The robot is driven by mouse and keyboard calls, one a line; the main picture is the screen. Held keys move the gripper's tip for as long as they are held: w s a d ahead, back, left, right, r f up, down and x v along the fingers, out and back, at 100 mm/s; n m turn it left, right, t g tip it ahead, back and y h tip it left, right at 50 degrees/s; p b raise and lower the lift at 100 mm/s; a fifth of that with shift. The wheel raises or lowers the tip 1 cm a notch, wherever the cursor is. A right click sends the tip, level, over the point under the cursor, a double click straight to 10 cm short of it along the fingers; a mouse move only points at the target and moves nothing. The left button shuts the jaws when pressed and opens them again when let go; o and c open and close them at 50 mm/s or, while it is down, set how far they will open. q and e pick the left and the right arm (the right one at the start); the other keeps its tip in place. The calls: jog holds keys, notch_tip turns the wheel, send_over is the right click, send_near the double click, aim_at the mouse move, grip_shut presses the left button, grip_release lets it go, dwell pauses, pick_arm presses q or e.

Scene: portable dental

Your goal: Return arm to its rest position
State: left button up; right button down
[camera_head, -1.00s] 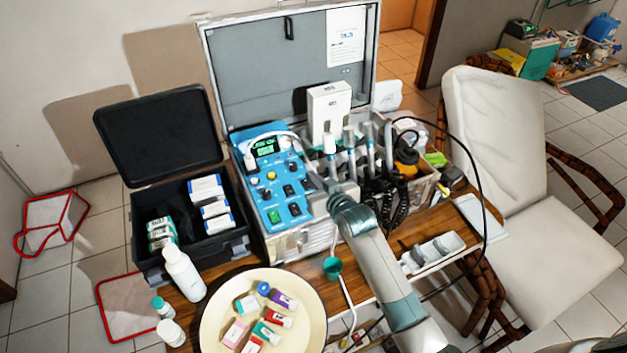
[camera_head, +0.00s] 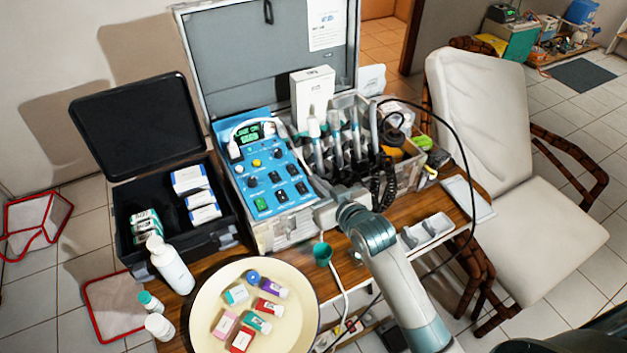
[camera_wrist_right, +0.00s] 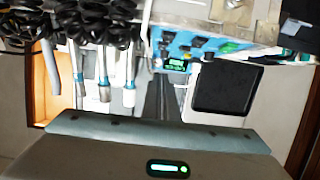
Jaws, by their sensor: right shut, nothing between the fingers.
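My right arm (camera_head: 395,280) comes in from the lower right. It bends at its grey joint towards the front of the open dental case (camera_head: 285,235). My right gripper (camera_head: 322,188) is beside the blue control panel (camera_head: 265,180), low in front of the upright handpieces (camera_head: 335,135). The fingertips are hard to make out there. In the right wrist view, my right gripper (camera_wrist_right: 157,100) shows as two dark fingers close together and empty. That view also shows the handpieces (camera_wrist_right: 103,85) and the panel (camera_wrist_right: 178,62). My left gripper is not in view.
A black open case (camera_head: 180,245) and a white bottle (camera_head: 170,265) are left. A green cup (camera_head: 322,253) and a black cable (camera_head: 475,180) are near my arm. A chair (camera_head: 540,235) stands right.

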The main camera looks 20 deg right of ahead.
dwell(0.5)
jog(key=s+d+f+g+h, duration=0.1)
jog(key=s+f+g, duration=0.35)
jog(key=s, duration=0.75)
jog(key=s+d+f+g+h, duration=0.1)
jog(key=s+d+f+g, duration=0.3)
jog(key=s, duration=0.9)
jog(key=s+a+f+g+h, duration=0.15)
jog(key=s+f, duration=0.35)
jog(key=s, duration=0.7)
notch_tip(320, 180, down, 34)
jog(key=s+g+b, duration=0.2)
jog(key=b, duration=0.2)
jog(key=s+d+f+g+b, duration=0.1)
jog(key=s+d+f+b, duration=0.2)
jog(key=s+f, duration=1.4)
notch_tip(320, 180, down, 2)
jog(key=shift+d+f+y, duration=0.25)
jog(key=shift+d+y, duration=0.1)
